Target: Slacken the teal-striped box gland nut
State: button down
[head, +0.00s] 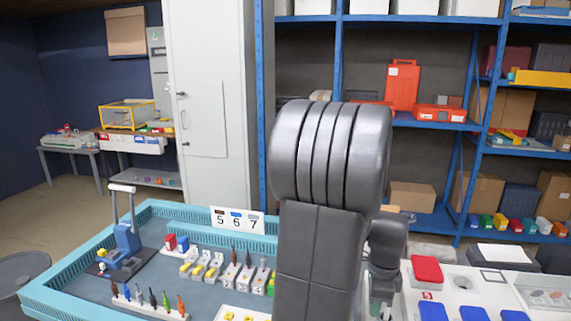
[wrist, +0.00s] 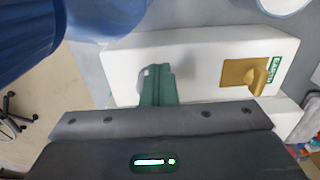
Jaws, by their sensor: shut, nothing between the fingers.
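In the wrist view a white box (wrist: 210,50) lies across the middle, with a small green label (wrist: 274,72) at its right end. A brass-coloured fitting (wrist: 245,75) with a rounded stub sits on the box near that label. I cannot tell whether it is the gland nut, and no clear teal stripe shows. My gripper (wrist: 157,70) has green fingers, shut and empty, over the left part of the box's face. A round grey-white detail shows just beside the fingertips. I cannot tell whether they touch the box. In the head view my arm hides much of the work area.
In the wrist view a blue rounded object (wrist: 100,15) stands close at upper left. In the head view a teal-edged bench (head: 60,280) holds tools and small blocks at left. A white surface (head: 450,290) with red and blue pieces is at right. Blue shelving stands behind.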

jog(key=shift+s+a, duration=0.1)
jog(key=shift+s, duration=0.15)
jog(key=shift+s+a+p, duration=0.2)
jog(key=shift+s+p, duration=0.1)
jog(key=shift+s, duration=0.5)
jog(key=shift+s+r, duration=0.1)
jog(key=shift+s, duration=0.05)
jog(key=shift+s+a, duration=0.1)
jog(key=shift+a, duration=0.1)
dwell(0.5)
notch_tip(320, 180, up, 6)
jog(key=p, duration=0.5)
jog(key=shift+a, duration=0.1)
